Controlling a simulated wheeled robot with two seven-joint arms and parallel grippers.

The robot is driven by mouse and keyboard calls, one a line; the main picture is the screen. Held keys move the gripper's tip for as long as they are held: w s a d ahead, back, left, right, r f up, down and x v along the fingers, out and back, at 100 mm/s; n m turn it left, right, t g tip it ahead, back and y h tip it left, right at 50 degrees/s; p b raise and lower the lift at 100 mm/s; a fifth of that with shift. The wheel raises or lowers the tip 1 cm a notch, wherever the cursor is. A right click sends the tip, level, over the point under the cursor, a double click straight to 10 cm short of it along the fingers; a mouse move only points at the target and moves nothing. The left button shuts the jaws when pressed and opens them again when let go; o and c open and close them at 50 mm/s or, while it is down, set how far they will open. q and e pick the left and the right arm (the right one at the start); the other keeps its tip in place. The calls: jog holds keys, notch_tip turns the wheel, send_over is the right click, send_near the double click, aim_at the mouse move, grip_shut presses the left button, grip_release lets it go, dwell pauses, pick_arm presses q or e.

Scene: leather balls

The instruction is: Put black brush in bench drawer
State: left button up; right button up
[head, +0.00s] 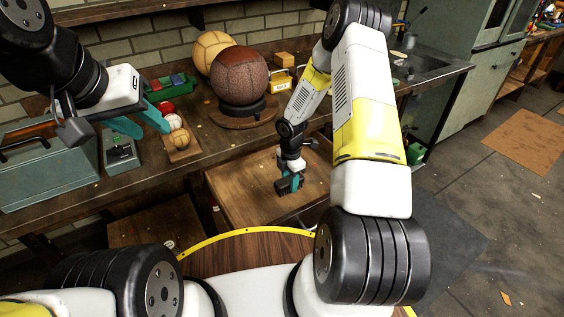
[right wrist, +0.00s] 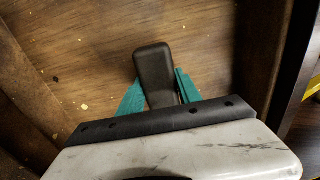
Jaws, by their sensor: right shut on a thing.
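The bench drawer (head: 238,192) is pulled out below the bench top, and its wooden floor shows bare. My right gripper (head: 289,180) reaches down over the right part of the drawer and is shut on the black brush (head: 287,187). In the right wrist view the brush's dark rounded end (right wrist: 153,70) sticks out between the teal fingers (right wrist: 156,96), over the drawer floor (right wrist: 85,50). I cannot tell whether the brush touches the floor. My left gripper (head: 141,121) hangs above the left of the bench, with its teal fingers apart and nothing between them.
On the bench (head: 77,204) stand a brown leather ball (head: 239,76) on a round stand, a tan ball (head: 211,50), small balls on a wooden block (head: 182,155), and a grey-green toolbox (head: 50,180).

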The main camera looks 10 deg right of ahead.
jog(key=shift+f, duration=0.2)
jog(key=o, duration=1.2)
notch_tip(320, 180, up, 25)
jog(key=s+d+m+t, duration=0.1)
jog(key=s+m, duration=0.2)
jog(key=m, duration=0.2)
jog(key=s+a+r+m+t, duration=0.1)
jog(key=s+r+m, duration=0.4)
jog(key=s+r, duration=0.1)
jog(key=s+a+r+m+t+y, duration=0.1)
jog(key=s+r+m+t, duration=0.1)
jog(key=s+r+m, duration=0.4)
jog(key=s+a+r+m+t+y, duration=0.1)
jog(key=s+r+m+t, duration=0.1)
jog(key=s+r+m, duration=0.3)
jog(key=shift+s+a+r, duration=0.1)
jog(key=shift+s+r, duration=0.55)
jog(key=shift+s, duration=0.35)
jog(key=shift+s+a+r, duration=0.1)
jog(key=shift+s+r, duration=0.55)
jog(key=shift+s, duration=0.3)
